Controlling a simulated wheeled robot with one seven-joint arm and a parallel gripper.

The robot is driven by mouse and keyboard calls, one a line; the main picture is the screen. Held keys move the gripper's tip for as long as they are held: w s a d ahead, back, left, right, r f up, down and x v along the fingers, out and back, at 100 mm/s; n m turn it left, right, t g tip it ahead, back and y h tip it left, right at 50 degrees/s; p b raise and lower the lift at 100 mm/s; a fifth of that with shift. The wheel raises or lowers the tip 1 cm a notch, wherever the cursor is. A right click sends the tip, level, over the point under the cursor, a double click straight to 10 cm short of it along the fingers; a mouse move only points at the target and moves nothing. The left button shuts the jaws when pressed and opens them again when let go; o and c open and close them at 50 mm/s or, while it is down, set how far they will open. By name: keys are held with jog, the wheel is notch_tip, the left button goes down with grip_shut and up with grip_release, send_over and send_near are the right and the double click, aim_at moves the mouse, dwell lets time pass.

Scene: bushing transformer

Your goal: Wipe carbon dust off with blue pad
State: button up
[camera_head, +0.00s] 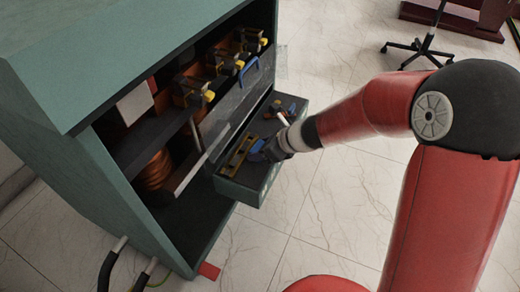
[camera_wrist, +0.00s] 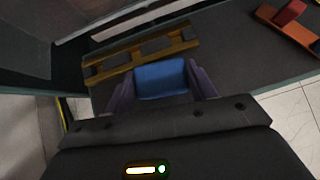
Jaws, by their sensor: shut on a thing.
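The blue pad (camera_wrist: 160,80) sits between the two fingers of my gripper (camera_wrist: 162,88) in the wrist view, and the gripper is shut on it. In the head view my gripper (camera_head: 271,152) is over the left part of a dark-topped green tray or drawer (camera_head: 245,190), with a bit of the blue pad (camera_head: 256,148) showing beside it. I cannot tell whether the pad touches the surface below. Carbon dust cannot be made out clearly in either view.
A yellow-framed piece (camera_wrist: 140,56) lies just beyond the pad on the dark surface. An orange and red item (camera_wrist: 290,20) lies to the right. The open green cabinet (camera_head: 110,60) holds copper coils (camera_head: 155,170) and yellow-tipped parts.

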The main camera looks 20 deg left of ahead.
jog(key=shift+w+d+p, duration=0.15)
jog(key=shift+w+p, duration=0.25)
jog(key=shift+w, duration=0.3)
jog(key=shift+w+d+p, duration=0.15)
jog(key=shift+w+p, duration=0.2)
jog(key=shift+w, duration=0.35)
jog(key=shift+d, duration=0.3)
jog(key=shift+s+a+f+b, duration=0.1)
jog(key=shift+s+b, duration=0.75)
jog(key=shift+s, duration=0.3)
jog(key=shift+s+a+b, duration=0.2)
jog(key=shift+s+b, duration=0.6)
jog(key=shift+s, duration=1.3)
jog(key=shift+s+a+b, duration=0.15)
jog(key=shift+s+b, duration=0.65)
jog(key=shift+s, duration=1.3)
jog(key=shift+r+p, duration=1.25)
jog(key=shift+r, duration=0.2)
jog(key=d, duration=1.2)
jog(key=shift+s, duration=0.45)
jog(key=shift+w, duration=0.1)
